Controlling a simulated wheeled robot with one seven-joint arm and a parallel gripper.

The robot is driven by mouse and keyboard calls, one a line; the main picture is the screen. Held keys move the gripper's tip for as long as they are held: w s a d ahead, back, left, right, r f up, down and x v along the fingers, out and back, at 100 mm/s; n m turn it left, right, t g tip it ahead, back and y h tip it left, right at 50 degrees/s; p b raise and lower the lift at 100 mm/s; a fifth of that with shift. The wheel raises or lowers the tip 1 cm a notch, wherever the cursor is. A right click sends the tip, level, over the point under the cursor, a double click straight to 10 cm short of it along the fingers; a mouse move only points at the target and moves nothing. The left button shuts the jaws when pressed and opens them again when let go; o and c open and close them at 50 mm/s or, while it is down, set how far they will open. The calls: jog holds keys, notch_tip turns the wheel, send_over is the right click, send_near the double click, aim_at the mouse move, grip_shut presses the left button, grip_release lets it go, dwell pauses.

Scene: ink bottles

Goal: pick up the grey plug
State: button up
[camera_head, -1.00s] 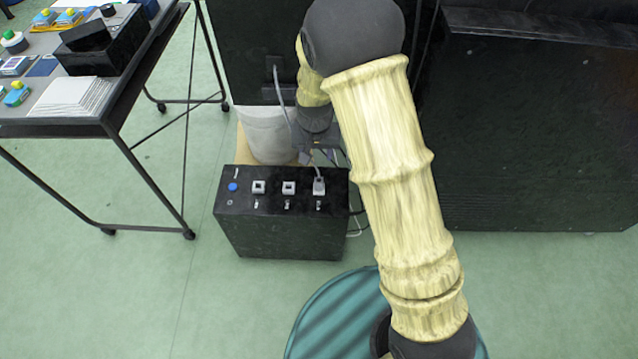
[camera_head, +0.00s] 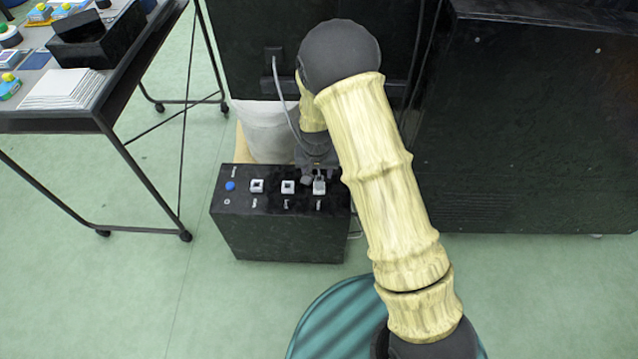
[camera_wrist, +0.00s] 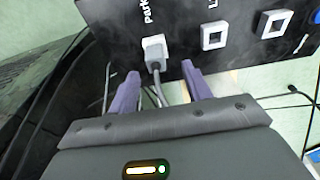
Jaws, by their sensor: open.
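The grey plug (camera_head: 319,187) sits in the rightmost socket on top of the black box (camera_head: 280,237) in the head view. In the wrist view the plug (camera_wrist: 154,50) is in the socket beside a printed label, with its grey cable running down toward my gripper. My gripper (camera_wrist: 163,72) is open, its two purple fingers on either side of the plug and cable, with a gap to each. The fingertips reach close to the box's face. In the head view my gripper (camera_head: 312,178) is just behind the plug, partly hidden by my arm.
Two empty white sockets (camera_head: 288,187) (camera_head: 257,186) and a blue button (camera_head: 230,186) are on the same box top. A white bin (camera_head: 262,130) stands behind it. A table (camera_head: 60,115) with goods is at the left. A large black cabinet (camera_head: 530,130) is at the right.

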aim_at(319, 179)
jog(key=f, duration=0.1)
jog(key=f+b, duration=0.1)
jog(key=f, duration=0.1)
jog(key=f+b, duration=0.1)
jog(key=shift+w+d+f, duration=0.15)
jog(key=shift+w+d, duration=0.1)
jog(key=shift+d, duration=0.1)
jog(key=shift+w+f+b, duration=0.15)
jog(key=shift+f+b, duration=0.2)
jog(key=shift+f, duration=0.1)
jog(key=c, duration=1)
